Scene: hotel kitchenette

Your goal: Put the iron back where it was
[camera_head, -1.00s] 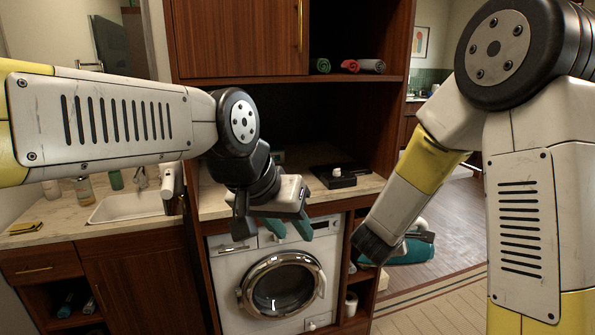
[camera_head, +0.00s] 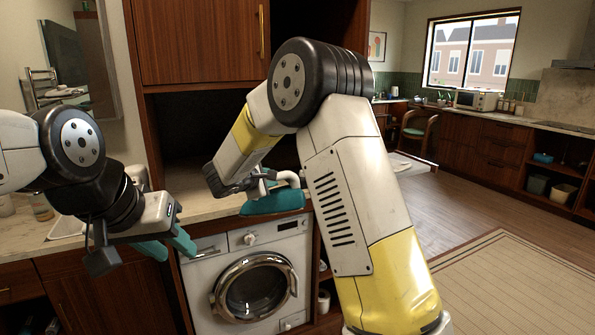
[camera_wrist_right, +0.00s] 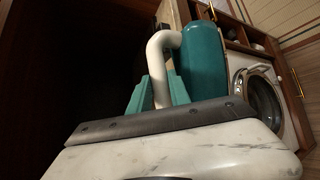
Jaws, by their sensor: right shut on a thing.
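The iron has a teal body (camera_head: 272,201) and a white handle (camera_head: 290,178). In the head view it is at the front edge of the counter, above the washing machine; I cannot tell whether it touches the counter. My right gripper is shut on the iron's handle. In the right wrist view, the teal fingers of my right gripper (camera_wrist_right: 158,92) are around the white handle (camera_wrist_right: 161,45), beside the teal body (camera_wrist_right: 203,62). My left gripper (camera_head: 167,247) is open and empty, left of the washing machine. My right arm hides part of the counter behind the iron.
The washing machine (camera_head: 240,290) stands under the counter (camera_head: 185,207). A wooden upper cabinet (camera_head: 200,40) hangs above the dark niche. A sink (camera_head: 68,227) is at the left. The floor (camera_head: 460,210) at the right is open, with a striped rug (camera_head: 510,275).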

